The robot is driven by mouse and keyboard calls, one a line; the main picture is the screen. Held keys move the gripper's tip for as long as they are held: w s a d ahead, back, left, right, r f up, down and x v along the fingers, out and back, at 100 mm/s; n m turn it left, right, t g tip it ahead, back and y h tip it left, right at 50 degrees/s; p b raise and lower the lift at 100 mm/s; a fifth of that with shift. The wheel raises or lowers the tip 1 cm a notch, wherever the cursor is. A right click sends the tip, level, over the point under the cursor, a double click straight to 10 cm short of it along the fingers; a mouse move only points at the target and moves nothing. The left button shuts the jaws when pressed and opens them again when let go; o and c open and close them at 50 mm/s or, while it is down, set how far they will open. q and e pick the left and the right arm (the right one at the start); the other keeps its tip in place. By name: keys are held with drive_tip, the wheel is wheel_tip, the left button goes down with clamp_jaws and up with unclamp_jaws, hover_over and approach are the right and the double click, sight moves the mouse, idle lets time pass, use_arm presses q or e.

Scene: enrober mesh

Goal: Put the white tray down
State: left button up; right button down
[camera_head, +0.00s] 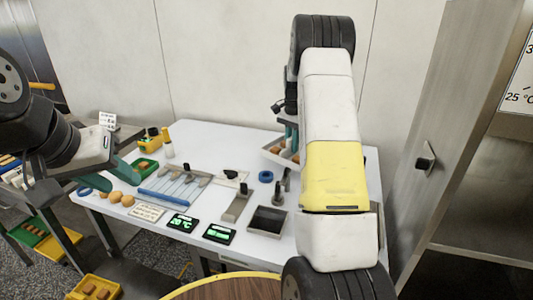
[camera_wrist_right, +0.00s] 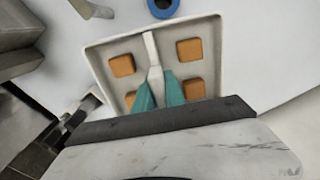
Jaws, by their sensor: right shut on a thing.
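The white tray (camera_wrist_right: 205,27) is a shallow square tray with several orange-brown square pieces in it and a raised white grip bar in its middle. My right gripper (camera_wrist_right: 160,88) has its teal fingers shut on that bar in the right wrist view. In the head view the tray (camera_head: 272,153) shows at the back right of the white table, mostly hidden behind my right arm. I cannot tell whether its underside touches the table. My left gripper (camera_head: 98,178) is over the table's left end, its teal fingers apart and apparently empty.
The white table (camera_head: 215,140) also carries a blue ring (camera_head: 266,176), a slotted blue-grey rack (camera_head: 175,187), a dark square dish (camera_head: 267,221), two green-lit displays and several round brown pieces. A metal cabinet (camera_head: 450,120) stands right.

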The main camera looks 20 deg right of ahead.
sight(291, 155)
drive_tip(key=shift+f, duration=2.85)
drive_tip(key=c, duration=1.8)
unclamp_jaws()
drive_tip(key=shift+f, duration=0.15)
drive_tip(key=shift+c, duration=0.2)
drive_tip(key=o, duration=0.4)
drive_tip(key=shift+o, duration=0.2)
